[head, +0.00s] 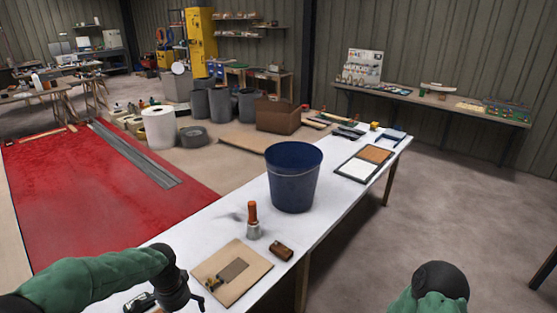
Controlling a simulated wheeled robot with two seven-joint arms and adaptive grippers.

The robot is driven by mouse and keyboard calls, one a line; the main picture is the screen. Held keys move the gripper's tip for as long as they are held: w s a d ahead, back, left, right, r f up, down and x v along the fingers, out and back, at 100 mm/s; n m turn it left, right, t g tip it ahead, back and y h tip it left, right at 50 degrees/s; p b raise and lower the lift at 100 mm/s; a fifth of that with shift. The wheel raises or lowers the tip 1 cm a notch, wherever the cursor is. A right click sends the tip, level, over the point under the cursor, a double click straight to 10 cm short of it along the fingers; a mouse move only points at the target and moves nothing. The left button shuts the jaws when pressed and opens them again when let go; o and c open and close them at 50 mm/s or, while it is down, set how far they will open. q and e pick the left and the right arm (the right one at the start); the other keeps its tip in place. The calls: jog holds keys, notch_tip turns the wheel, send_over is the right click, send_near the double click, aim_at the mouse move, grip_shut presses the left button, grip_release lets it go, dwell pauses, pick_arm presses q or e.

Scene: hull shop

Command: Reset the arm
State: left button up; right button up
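My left arm, in a green sleeve, comes in from the lower left of the head view. Its dark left gripper (194,304) hangs over the near end of the white table, left of a tan board (232,272). The fingers are small and partly cut off by the bottom edge, so I cannot tell whether they are open or shut. Of my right arm only a green and black part shows at the lower right, over the floor beside the table. The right gripper is out of view.
The long white table (190,229) holds a blue bucket (293,180), an orange-handled tool (253,220), a brown block (281,250) and a two-part tray (337,174). A dark and silver item (139,302) lies by the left gripper. Floor right of the table is clear.

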pick_arm(q)
jog(key=s+d+f+n+h+b, duration=0.1)
jog(key=s+d+f+n+b, duration=0.2)
jog(key=f, duration=0.8)
jog(key=s+d+f+n+h+b, duration=0.1)
jog(key=s+d+f+n+b, duration=0.2)
jog(key=s+d+f, duration=0.5)
jog(key=s+d+f+n+h+b, duration=0.1)
jog(key=s+d+f+n+b, duration=0.2)
jog(key=f, duration=1.2)
jog(key=s+d, duration=0.2)
jog(key=s, duration=0.1)
jog(key=shift+s+d+n, duration=0.15)
jog(key=shift+d+n, duration=0.15)
jog(key=shift+d, duration=0.05)
jog(key=shift+f, duration=0.1)
